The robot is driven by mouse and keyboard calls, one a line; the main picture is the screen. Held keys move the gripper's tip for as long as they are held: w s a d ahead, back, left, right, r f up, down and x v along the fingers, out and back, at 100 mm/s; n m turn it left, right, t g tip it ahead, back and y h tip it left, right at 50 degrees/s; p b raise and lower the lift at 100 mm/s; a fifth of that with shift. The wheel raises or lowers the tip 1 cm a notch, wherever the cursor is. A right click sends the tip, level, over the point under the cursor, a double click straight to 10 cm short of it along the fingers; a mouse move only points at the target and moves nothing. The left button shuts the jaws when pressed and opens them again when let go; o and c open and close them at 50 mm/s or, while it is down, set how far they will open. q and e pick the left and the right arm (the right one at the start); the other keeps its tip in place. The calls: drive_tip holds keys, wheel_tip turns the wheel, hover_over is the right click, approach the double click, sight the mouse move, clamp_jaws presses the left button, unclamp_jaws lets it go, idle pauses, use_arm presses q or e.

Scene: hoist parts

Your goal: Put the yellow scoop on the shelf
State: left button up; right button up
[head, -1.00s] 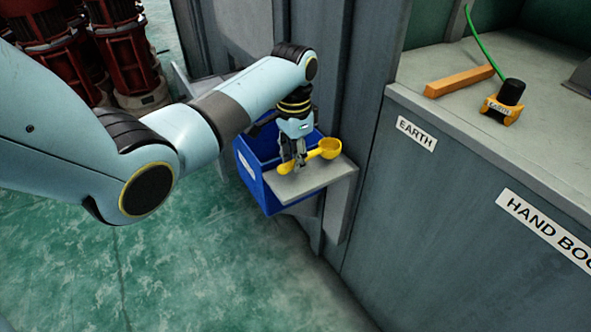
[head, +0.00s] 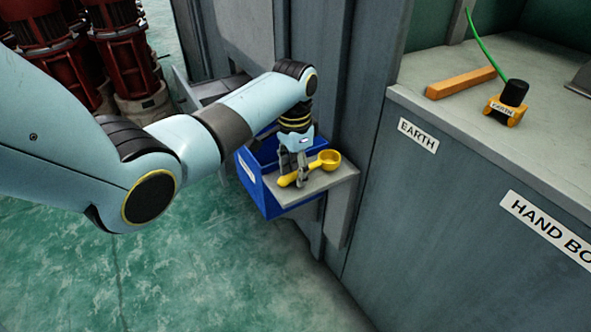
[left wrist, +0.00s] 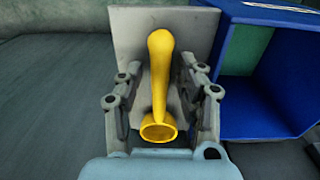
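The yellow scoop (head: 329,160) lies on the small grey shelf (head: 335,178), its bowl toward the right and its handle toward the left in the head view. My left gripper (head: 295,180) is right over it, fingers pointing down. In the left wrist view the scoop (left wrist: 160,75) lies between the two fingers of my left gripper (left wrist: 160,82), with a visible gap on each side, so the gripper is open. The grey shelf (left wrist: 128,40) shows behind the scoop. My right gripper is not in view.
A blue bin (head: 262,190) is close beside the shelf, to its left. A grey counter (head: 440,115) at the right bears an orange bar (head: 460,82) and a black-and-yellow clamp (head: 507,102) on a green cable. Red machines (head: 125,50) stand at the back left.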

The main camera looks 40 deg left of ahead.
use_arm(q)
wheel_tip(320, 180, up, 12)
drive_tip(key=p, duration=0.4)
drive_tip(key=shift+a+r, duration=0.1)
